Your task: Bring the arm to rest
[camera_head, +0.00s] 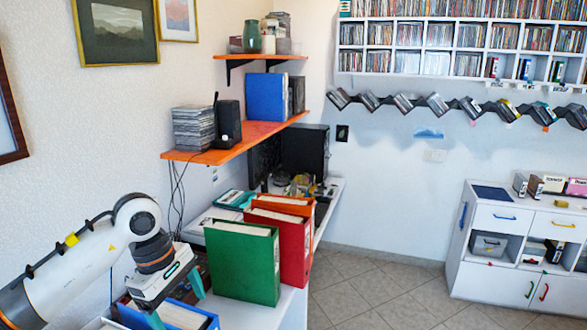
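My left arm comes in from the left, and its gripper (179,309) points down at the lower left. Its two teal fingers are spread apart and I see nothing clasped between them. A blue binder (190,317) is just below and close to the fingers, cut off by the bottom edge. I cannot tell whether the fingers touch it. My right gripper is not in view.
A green binder (242,264) and a red binder (295,243) stand upright on the white desk (291,312), right of the gripper. An orange shelf (240,143) overhangs the desk. Tiled floor (375,290) is clear before the white cabinet (490,277).

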